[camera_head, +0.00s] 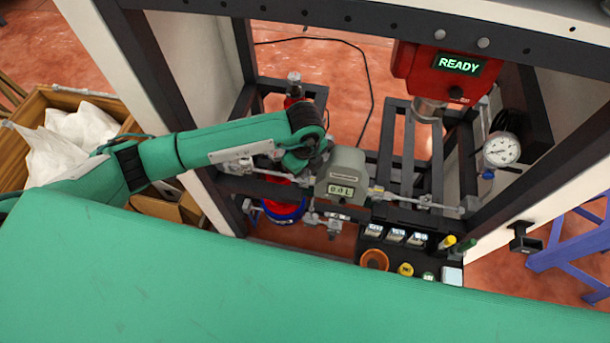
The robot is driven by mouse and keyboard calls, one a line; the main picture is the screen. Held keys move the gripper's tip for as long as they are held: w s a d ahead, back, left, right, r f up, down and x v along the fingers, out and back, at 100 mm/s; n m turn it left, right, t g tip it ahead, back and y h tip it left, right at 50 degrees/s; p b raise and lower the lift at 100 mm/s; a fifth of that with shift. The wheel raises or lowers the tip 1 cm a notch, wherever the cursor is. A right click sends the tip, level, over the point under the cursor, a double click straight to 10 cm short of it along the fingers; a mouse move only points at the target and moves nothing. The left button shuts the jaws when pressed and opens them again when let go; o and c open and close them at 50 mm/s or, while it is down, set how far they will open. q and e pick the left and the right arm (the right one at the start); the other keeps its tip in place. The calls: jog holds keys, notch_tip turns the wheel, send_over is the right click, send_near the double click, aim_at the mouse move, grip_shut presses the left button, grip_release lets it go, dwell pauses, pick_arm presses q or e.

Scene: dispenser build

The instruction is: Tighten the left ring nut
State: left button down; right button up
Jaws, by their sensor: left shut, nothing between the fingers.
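A grey flow meter (343,172) with a small display reading 0.0 L sits in a horizontal pipe line inside the dark frame. A pipe piece (240,163) lies to its left and another (420,200) to its right. The left ring nut is not clearly visible, as my left wrist and gripper cover the meter's left side. My left gripper (314,160) is shut and empty, close against the meter's left side. I cannot tell whether it touches the meter or the nut. My right gripper is not in view.
A red dispenser head (445,75) showing READY hangs at the upper right. A pressure gauge (501,149) is at the right post. A black panel (405,248) with several labels and buttons is below. A wooden crate (38,100) with white bags stands at left.

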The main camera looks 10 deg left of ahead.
pick_arm(q)
jog(key=shift+s+f, duration=0.1)
jog(key=shift+s, duration=0.3)
dwell(0.3)
jog(key=shift+w+r+p, duration=0.15)
jog(key=shift+r+p, duration=0.5)
jog(key=shift+r, duration=0.05)
jog(key=shift+r, duration=0.1)
notch_tip(320, 180, up, 6)
jog(key=p, duration=0.4)
jog(key=shift+p, duration=0.3)
dwell(0.4)
